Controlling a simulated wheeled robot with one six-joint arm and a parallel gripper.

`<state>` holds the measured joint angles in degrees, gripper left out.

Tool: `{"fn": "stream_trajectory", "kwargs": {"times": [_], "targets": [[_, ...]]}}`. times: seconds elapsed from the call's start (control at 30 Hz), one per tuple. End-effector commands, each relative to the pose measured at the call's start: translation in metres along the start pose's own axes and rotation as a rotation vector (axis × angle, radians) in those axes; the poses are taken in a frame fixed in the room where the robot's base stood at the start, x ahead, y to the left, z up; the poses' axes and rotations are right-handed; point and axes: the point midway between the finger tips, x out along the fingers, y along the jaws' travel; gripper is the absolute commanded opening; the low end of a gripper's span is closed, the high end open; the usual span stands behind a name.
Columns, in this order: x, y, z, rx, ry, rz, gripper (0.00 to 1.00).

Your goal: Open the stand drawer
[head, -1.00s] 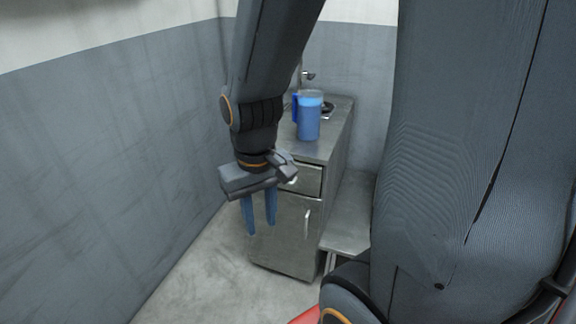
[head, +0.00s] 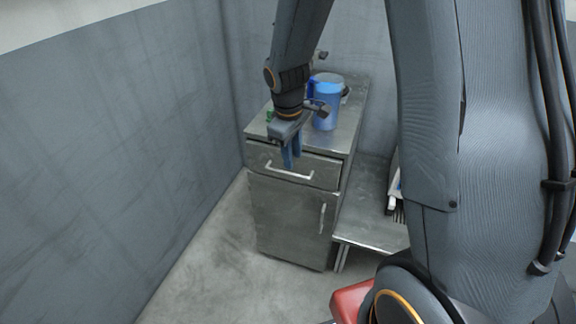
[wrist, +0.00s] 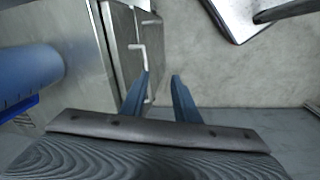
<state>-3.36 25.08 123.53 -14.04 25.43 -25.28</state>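The metal stand has a drawer (head: 322,173) at its top, which looks shut or nearly so. A pale bar handle (head: 290,174) crosses the drawer front, and it also shows in the wrist view (wrist: 141,56). My gripper (head: 292,166) points down just in front of the drawer, by the handle. In the wrist view my gripper (wrist: 161,74) is open, with a gap between the two blue fingers. The left fingertip overlaps the handle in that view. I cannot tell whether it touches, and part of the handle is hidden behind that finger.
A blue jug (head: 326,116) stands on the stand top, close behind my gripper. Below the drawer is a cupboard door (head: 285,220) with an upright handle (head: 322,218). A low metal bench (head: 370,222) adjoins on the right. A grey wall is at left, with clear floor (head: 215,265) in front.

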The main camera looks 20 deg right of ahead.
Motion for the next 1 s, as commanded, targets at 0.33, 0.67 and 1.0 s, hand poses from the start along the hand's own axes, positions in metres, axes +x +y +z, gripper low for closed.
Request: {"fn": "stream_trajectory", "kwargs": {"times": [0.33,0.67,1.0], "targets": [[0.038,0.023,-0.043,-0.229,0.012,0.039,0.28],[0.083,0.025,-0.042,-0.227,0.01,0.038,0.28],[0.111,0.026,-0.043,-0.226,0.011,0.039,0.28]]}}
